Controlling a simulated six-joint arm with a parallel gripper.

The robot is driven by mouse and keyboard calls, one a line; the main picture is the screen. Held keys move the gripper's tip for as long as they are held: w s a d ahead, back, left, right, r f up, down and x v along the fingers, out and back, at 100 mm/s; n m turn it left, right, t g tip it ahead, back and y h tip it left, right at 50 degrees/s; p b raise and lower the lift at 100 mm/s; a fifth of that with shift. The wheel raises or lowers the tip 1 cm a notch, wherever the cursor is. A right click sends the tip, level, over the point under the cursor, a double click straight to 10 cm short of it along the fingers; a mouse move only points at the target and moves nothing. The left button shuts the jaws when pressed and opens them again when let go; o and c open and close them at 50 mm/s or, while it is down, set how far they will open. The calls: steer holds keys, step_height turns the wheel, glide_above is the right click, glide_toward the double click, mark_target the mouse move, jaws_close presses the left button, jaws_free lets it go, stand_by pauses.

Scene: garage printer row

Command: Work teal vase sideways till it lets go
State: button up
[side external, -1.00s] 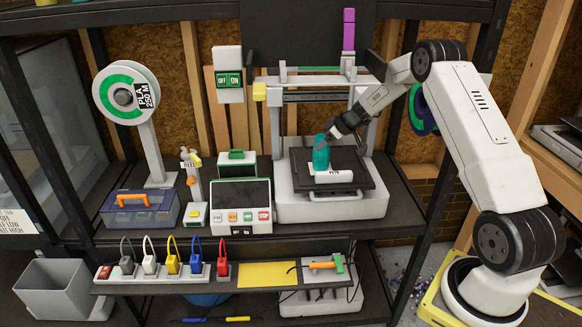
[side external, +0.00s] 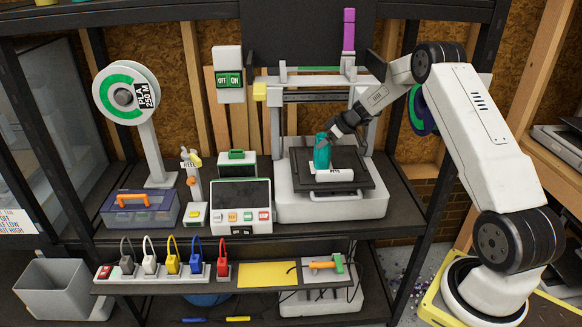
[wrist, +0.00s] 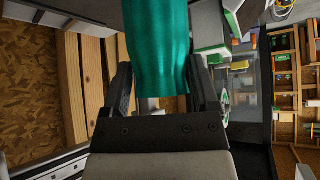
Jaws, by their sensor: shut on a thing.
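The teal vase (side external: 322,153) stands on the black bed (side external: 359,165) of the printer, looking about upright. My gripper (side external: 331,138) reaches in from the right and is shut on the upper part of the vase. In the wrist view the vase (wrist: 156,45) fills the middle between the two fingers of my gripper (wrist: 160,88). The vase's foot is partly hidden behind a white label block, so I cannot tell whether it still touches the bed.
The white label block (side external: 334,175) lies at the bed's front. The printer's frame (side external: 357,95) rises behind the vase. A control box with coloured buttons (side external: 241,205) stands to the left. A spool (side external: 126,97) stands further left.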

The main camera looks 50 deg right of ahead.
steer(key=shift+d, duration=0.45)
stand_by(1.1)
steer(key=shift+w+a+r, duration=0.1)
stand_by(0.4)
steer(key=shift+r, duration=2.9)
